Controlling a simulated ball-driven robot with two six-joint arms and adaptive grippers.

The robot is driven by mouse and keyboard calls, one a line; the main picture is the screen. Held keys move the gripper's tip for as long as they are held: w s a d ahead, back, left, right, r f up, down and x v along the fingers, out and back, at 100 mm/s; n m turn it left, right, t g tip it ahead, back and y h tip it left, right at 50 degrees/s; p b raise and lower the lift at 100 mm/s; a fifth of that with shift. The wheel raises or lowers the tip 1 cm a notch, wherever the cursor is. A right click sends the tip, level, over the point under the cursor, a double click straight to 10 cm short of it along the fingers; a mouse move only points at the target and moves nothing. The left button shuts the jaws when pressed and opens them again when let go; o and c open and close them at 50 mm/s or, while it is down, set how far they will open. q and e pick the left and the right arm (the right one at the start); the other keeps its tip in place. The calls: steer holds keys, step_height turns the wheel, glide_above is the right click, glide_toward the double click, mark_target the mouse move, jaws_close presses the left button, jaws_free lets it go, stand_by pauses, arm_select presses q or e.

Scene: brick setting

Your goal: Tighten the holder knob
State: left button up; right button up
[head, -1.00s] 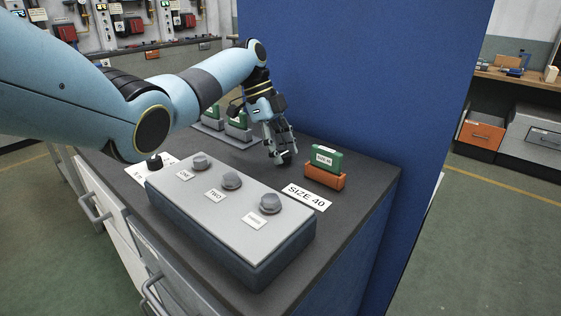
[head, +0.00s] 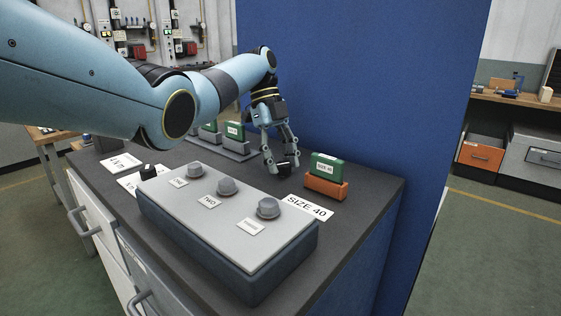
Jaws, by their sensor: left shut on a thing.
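My left gripper (head: 281,168) points down over the dark bench top, just left of an orange holder (head: 325,189) with a green block (head: 327,167) in it. Its fingers are closed around a small dark thing low between the tips; the fingers hide most of it, so I cannot tell its shape. A black knob (head: 148,171) stands at the box's far left. My right gripper is not in view.
A white SIZE 40 label (head: 307,208) lies before the orange holder. Grey holders with green blocks (head: 234,131) stand behind, left of the gripper. A blue panel (head: 350,90) rises close behind the bench. Bare bench top shows between gripper and box.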

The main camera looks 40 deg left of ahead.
arm_select(q)
steer(key=o, duration=1.1)
steer(key=shift+o, duration=0.2)
steer(key=s+v, duration=0.1)
steer(key=v, duration=0.6)
steer(key=shift+w+r, duration=0.25)
steer(key=shift+w, duration=0.3)
steer(key=shift+f, duration=0.1)
